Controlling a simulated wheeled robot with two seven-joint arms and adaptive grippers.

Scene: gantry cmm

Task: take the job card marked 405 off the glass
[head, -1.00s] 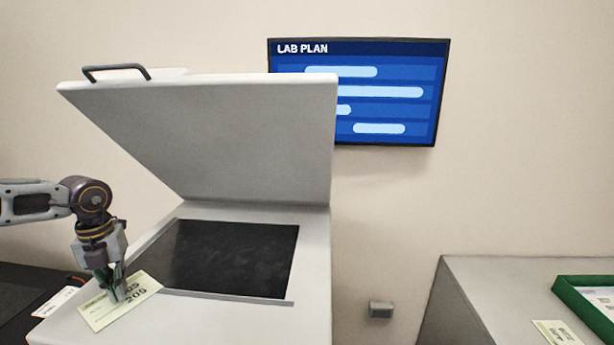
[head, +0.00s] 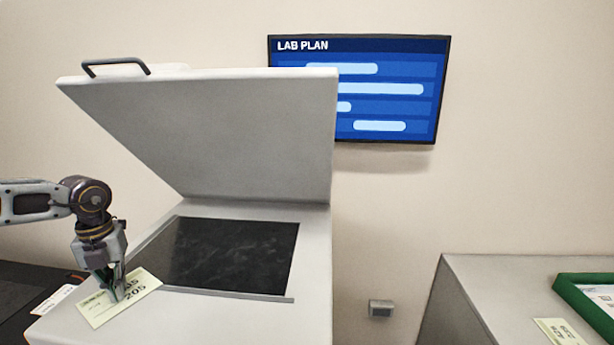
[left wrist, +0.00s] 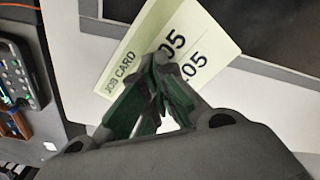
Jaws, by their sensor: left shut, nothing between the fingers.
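A pale yellow-green job card (head: 140,300) lies on the white rim at the front left of the scanner, beside the dark glass (head: 228,258). Its number looks like 205 in the head view. In the left wrist view the card (left wrist: 205,32) reads JOB CARD, with 05 visible and the first digit hidden by my fingers. My left gripper (head: 119,296) points down over the card, shut and empty, its fingertips at the card's face. I cannot tell whether they touch it. The glass shows no card on it. My right gripper is not in view.
The scanner lid (head: 230,130) stands open behind the glass. A white card (head: 55,299) lies at the far left. At right, a grey cabinet (head: 480,285) bears a green-edged tray (head: 580,297) and another pale card (head: 557,331), its number unclear. A wall screen (head: 400,90) hangs behind.

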